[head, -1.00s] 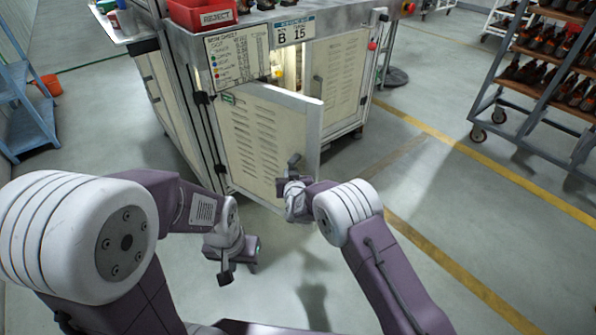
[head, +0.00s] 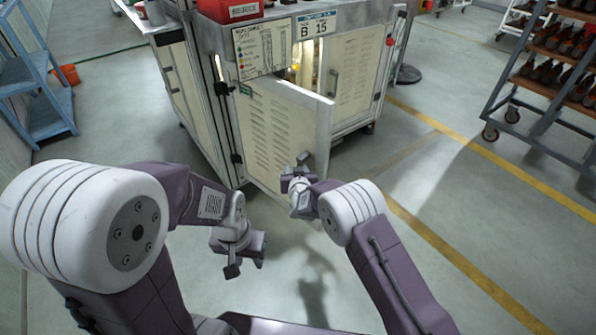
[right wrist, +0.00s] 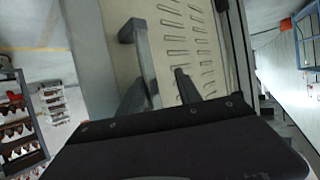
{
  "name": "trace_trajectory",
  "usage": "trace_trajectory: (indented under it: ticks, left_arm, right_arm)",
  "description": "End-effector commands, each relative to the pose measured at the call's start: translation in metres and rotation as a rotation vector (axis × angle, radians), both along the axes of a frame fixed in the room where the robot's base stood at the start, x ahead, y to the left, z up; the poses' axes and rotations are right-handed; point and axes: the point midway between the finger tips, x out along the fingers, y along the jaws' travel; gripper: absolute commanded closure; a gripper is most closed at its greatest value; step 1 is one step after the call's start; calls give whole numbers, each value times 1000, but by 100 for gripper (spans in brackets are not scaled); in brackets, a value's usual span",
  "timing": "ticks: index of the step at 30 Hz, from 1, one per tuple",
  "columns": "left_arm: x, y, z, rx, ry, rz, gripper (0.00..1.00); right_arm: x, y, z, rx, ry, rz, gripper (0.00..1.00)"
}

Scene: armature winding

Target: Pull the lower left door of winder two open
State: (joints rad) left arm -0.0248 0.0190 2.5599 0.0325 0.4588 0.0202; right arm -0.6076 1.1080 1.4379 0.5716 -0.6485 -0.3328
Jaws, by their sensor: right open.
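The lower left door (head: 272,128) of the winder cabinet (head: 355,70) is a cream louvred panel with a grey edge. It stands ajar, swung out, with a lit gap behind its right edge. Its grey bar handle (right wrist: 140,55) shows in the right wrist view, near the fingers. My right gripper (head: 298,180) is at the handle in the head view. In the right wrist view its fingers (right wrist: 158,95) are apart and the handle's lower end lies close to the left finger; I cannot tell whether they touch. My left gripper (head: 248,268) hangs low and away from the door; its fingers are unclear.
A red reject bin (head: 230,10) and a chart board (head: 265,50) sit at the cabinet's top. The floor right of the door is clear.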

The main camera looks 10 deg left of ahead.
Motion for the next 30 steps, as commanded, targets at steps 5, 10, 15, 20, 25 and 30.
trace_trajectory:
  ticks: [5, 10, 15, 20, 25, 30]
  left_arm:
    - [0, 0, 0, 0, 0, 0, 64]
    - [0, 0, 1, 0, 0, 0, 64]
    - [0, 0, 11, 0, 0, 0, 64]
    - [0, 0, 24, 0, 0, 0, 64]
    - [0, 0, 34, 0, 0, 0, 64]
    - [0, 0, 37, 0, 0, 0, 64]
  right_arm:
    - [0, -2, -2, -1, 5, -3, 60]
    - [-1, -3, -2, -2, 7, -4, 60]
    - [-17, -6, 8, -3, 7, -4, 60]
    - [-43, -12, 19, -4, 8, -1, 60]
    - [-69, -17, 30, -2, 7, -1, 60]
    - [-81, -21, 33, -2, 6, -2, 60]
